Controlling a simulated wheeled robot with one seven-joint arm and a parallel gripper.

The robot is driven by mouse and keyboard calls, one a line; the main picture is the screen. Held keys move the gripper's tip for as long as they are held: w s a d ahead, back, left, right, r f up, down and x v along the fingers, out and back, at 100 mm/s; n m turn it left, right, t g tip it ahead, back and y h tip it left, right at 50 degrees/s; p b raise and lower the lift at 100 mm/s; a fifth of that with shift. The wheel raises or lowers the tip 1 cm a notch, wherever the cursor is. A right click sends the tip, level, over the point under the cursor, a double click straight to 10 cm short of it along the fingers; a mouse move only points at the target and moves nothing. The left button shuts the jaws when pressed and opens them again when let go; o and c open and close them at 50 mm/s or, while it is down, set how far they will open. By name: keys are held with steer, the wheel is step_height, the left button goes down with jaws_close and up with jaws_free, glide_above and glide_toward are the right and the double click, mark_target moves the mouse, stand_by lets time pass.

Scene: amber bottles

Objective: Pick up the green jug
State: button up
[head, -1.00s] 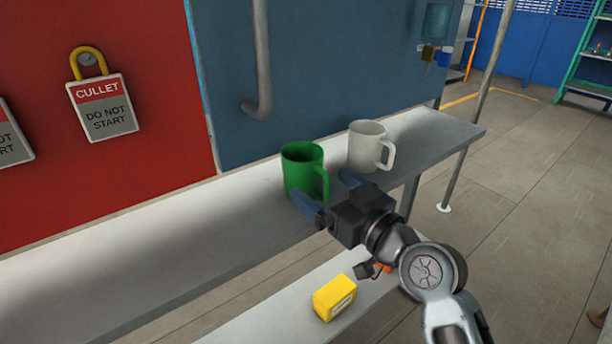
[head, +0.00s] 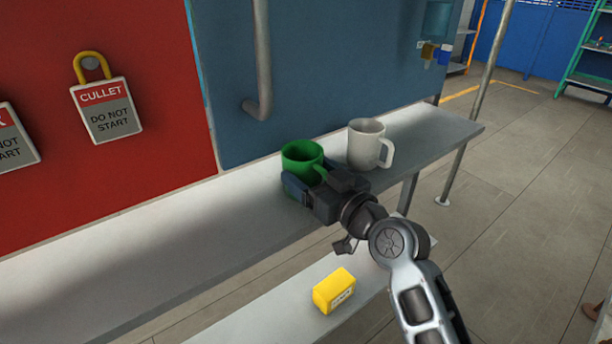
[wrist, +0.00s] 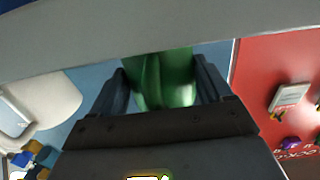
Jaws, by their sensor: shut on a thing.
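The green jug (head: 302,158) stands upright on the grey shelf (head: 215,207) in the head view, its lower part hidden behind my gripper. My gripper (head: 309,186) is shut on the green jug, with its fingers around the body. In the wrist view the green jug (wrist: 165,78) sits between the two dark fingers of my gripper (wrist: 164,82), its handle toward the camera. I cannot tell whether the jug's base still touches the shelf.
A white mug (head: 366,143) stands just right of the jug, and also shows in the wrist view (wrist: 45,100). A yellow box (head: 334,291) lies on a lower shelf (head: 262,318). The grey shelf is clear to the left. A vertical pipe (head: 262,60) runs down the blue panel behind.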

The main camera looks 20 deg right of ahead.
steer(key=c, duration=0.4)
